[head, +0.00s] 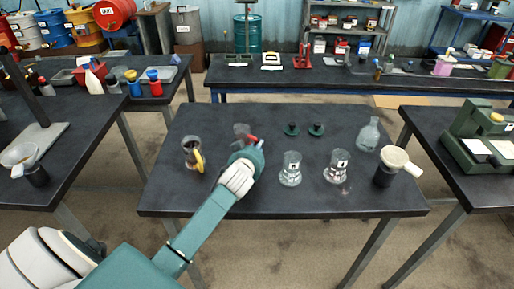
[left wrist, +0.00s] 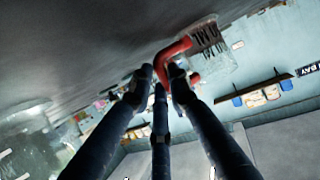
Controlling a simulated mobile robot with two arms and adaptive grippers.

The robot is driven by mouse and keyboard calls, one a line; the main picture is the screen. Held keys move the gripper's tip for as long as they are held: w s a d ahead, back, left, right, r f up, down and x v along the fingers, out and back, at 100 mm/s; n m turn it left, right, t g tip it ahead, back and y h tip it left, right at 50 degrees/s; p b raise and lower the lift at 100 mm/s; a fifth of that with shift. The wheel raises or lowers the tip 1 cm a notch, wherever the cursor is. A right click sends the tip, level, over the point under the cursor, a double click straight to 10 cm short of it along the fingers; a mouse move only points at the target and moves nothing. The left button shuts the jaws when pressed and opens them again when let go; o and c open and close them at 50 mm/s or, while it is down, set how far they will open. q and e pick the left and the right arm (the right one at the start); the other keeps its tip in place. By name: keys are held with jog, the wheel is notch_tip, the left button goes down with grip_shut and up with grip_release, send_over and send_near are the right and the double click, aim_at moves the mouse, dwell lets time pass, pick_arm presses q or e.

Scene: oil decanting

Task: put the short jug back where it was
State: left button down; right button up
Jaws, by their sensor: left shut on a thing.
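A small clear jug with a red handle (head: 241,129) is at the back left of the middle table, looking roughly upright. I cannot tell whether its base touches the tabletop. My left gripper (head: 257,146) is shut on its red handle and hides part of it. In the left wrist view, the fingers (left wrist: 161,79) close around the red handle (left wrist: 172,51), with the clear jug body (left wrist: 207,42) and its dark markings beyond. Another jug with a yellow handle (head: 191,152) stands to the left on the same table. My right gripper is not in view.
Two clear labelled beakers (head: 290,170) (head: 337,167), two dark green stoppers (head: 290,129) (head: 316,129), a clear flask (head: 368,134) and a funnel on a dark holder (head: 394,157) stand to the right on the middle table (head: 240,205). The table's front left is clear.

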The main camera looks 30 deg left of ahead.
pick_arm(q)
jog(key=c, duration=1.8)
grip_release()
jog(key=shift+o, duration=0.8)
jog(key=b+v, duration=0.1)
jog(key=v, duration=1.1)
